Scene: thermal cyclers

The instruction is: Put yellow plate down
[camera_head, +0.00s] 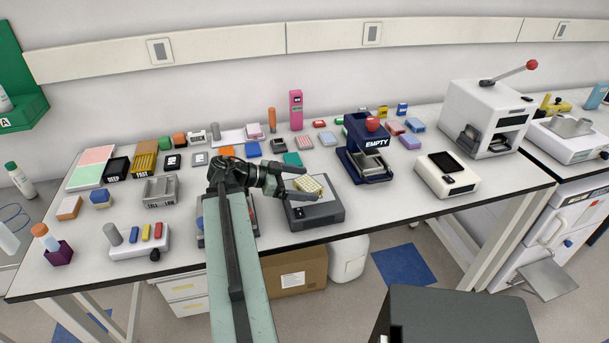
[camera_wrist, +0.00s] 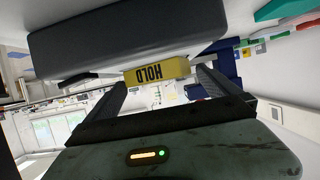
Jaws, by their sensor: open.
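The yellow plate (camera_head: 309,186) is over the top of a dark grey cycler (camera_head: 322,213) near the middle of the bench's front. My gripper (camera_head: 303,182) is open, with one finger on each side of the plate. In the wrist view, which is upside down, the plate's yellow side (camera_wrist: 158,71) reads HOLD and shows between my spread fingers (camera_wrist: 160,85). The cycler's dark body (camera_wrist: 120,40) fills the top of that view. Whether a finger touches the plate, I cannot tell.
A blue device marked EMPTY (camera_head: 368,148) stands to the right. A white box device (camera_head: 447,174) and a white press with a red-knobbed lever (camera_head: 487,118) are farther right. Several small blocks and racks crowd the left and back. My arm hides part of another device.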

